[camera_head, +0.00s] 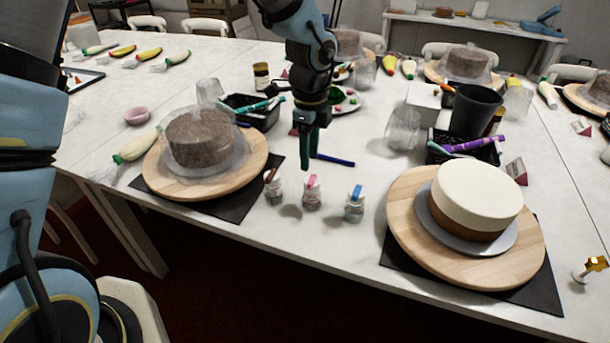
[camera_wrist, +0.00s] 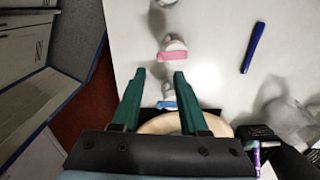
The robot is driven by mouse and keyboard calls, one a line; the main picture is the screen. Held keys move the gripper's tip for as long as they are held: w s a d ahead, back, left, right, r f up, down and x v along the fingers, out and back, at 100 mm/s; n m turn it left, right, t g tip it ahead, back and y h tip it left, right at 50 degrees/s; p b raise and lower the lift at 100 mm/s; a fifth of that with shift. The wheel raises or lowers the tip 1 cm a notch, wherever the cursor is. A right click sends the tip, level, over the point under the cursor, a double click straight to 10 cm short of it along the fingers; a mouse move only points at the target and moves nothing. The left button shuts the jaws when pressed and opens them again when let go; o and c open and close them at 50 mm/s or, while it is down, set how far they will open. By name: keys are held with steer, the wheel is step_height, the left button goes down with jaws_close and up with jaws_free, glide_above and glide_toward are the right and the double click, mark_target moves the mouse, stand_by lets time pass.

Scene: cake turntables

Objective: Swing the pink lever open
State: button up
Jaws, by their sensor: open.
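The pink lever (camera_head: 312,181) sits on top of a small clear jar (camera_head: 312,198), the middle one of three in a row near the table's front edge. In the wrist view the pink lever (camera_wrist: 172,56) lies across the jar's near side, just beyond my fingertips. My gripper (camera_head: 308,158) points down above and behind the jar. Its green fingers (camera_wrist: 159,77) are open with nothing between the tips. The jar's contents are too small to tell.
Wooden turntables with a covered cake (camera_head: 166,180) and a cream-topped cake (camera_head: 474,196) stand left and right. A blue pen (camera_head: 336,160) lies behind. Black bins stand further back.

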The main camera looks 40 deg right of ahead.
mark_target(309, 183)
step_height(309, 183, down, 7)
steer(key=shift+p, duration=0.6)
steer(key=shift+c, duration=0.3)
jaws_close()
